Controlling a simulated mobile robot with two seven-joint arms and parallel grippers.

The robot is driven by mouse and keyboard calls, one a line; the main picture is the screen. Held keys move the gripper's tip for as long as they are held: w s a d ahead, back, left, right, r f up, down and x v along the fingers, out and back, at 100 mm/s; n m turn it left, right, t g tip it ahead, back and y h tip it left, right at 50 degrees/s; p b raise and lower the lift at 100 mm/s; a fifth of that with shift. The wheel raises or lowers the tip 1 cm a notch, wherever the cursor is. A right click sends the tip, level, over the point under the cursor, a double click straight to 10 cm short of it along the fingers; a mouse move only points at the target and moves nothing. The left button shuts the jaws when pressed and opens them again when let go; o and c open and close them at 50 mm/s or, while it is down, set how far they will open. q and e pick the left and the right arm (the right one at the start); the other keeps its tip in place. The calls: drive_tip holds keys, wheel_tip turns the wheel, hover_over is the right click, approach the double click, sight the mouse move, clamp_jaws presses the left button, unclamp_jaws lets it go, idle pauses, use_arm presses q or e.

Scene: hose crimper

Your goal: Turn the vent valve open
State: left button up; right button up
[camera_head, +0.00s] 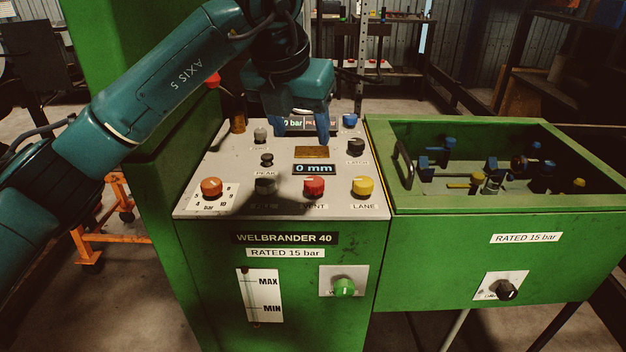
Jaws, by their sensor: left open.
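A red knob (314,186) stands on the sloped grey panel (225,160) of the green machine, above a label that seems to read VENT. Which way it is turned cannot be told. My left gripper (301,138) hangs over the back of the panel, fingers pointing down, open and with nothing seen between them. It is beyond the red knob and apart from it. It partly covers a pressure display (292,123). My right gripper is out of view.
An orange knob (211,187), a dark knob (265,185) and a yellow knob (363,186) share the front row. A green knob (344,287) is on the front face. The open green bin (450,200) at right holds several valve-like parts.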

sight(314, 180)
use_arm(q)
drive_tip(key=x, duration=1.2)
drive_tip(key=shift+s+d, duration=0.1)
drive_tip(key=shift+w+d+f, duration=0.1)
drive_tip(key=shift+w+f, duration=0.1)
drive_tip(key=shift+f, duration=0.2)
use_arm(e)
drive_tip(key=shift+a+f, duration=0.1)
use_arm(q)
drive_tip(key=c, duration=1)
drive_tip(key=shift+o, duration=0.2)
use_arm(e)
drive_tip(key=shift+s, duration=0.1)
